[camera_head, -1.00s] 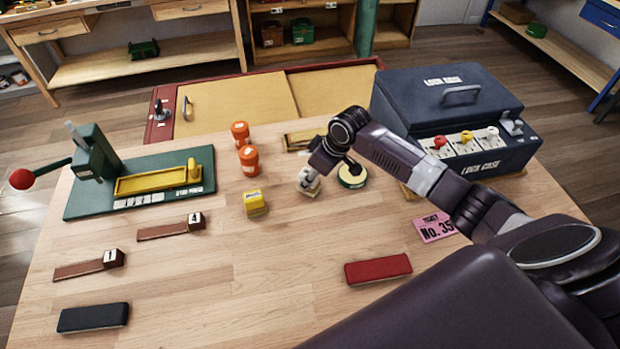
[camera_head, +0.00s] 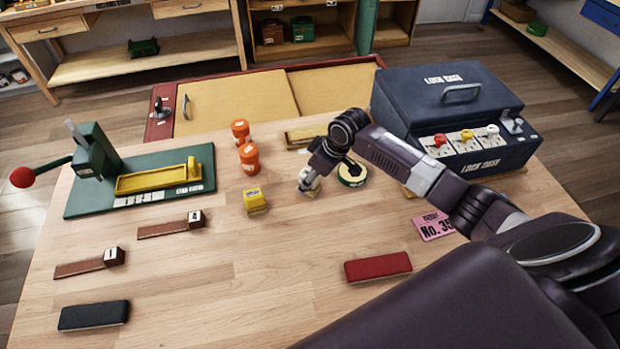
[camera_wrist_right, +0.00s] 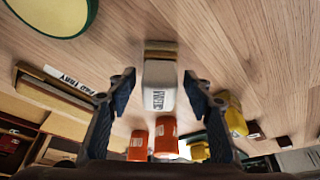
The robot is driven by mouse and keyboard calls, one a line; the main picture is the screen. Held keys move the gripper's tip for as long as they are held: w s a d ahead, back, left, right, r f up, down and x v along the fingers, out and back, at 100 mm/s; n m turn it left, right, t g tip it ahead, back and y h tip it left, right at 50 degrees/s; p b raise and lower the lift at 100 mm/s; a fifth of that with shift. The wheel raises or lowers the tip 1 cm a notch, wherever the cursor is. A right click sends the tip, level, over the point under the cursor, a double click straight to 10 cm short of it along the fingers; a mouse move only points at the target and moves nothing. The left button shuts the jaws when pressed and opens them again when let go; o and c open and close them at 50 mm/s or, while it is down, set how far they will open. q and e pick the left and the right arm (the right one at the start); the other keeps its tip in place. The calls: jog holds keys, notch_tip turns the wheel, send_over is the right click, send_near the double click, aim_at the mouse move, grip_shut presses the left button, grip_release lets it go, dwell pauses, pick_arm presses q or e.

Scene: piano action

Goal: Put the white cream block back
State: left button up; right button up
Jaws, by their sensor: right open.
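The white cream block (camera_wrist_right: 160,84) stands on the wooden table between the fingers of my right gripper (camera_wrist_right: 159,88). It has a cream-white body with dark lettering and a brown layer at one end. The fingers are open, with a visible gap on each side of the block. In the head view the block (camera_head: 309,186) is partly hidden by my right gripper (camera_head: 307,179). The pad tray (camera_wrist_right: 66,80) lies to the left in the wrist view; it also shows at the table's back in the head view (camera_head: 305,137). My left gripper is not in view.
A round green-rimmed pad (camera_head: 352,174) is close to the right of the gripper. A yellow block (camera_head: 255,201) and two orange containers (camera_head: 249,158) stand to the left. The lock case (camera_head: 455,110) is at the back right. The table's front middle is clear.

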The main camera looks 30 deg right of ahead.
jog(key=b+v, duration=0.1)
jog(key=v, duration=1.1)
jog(key=shift+w, duration=0.1)
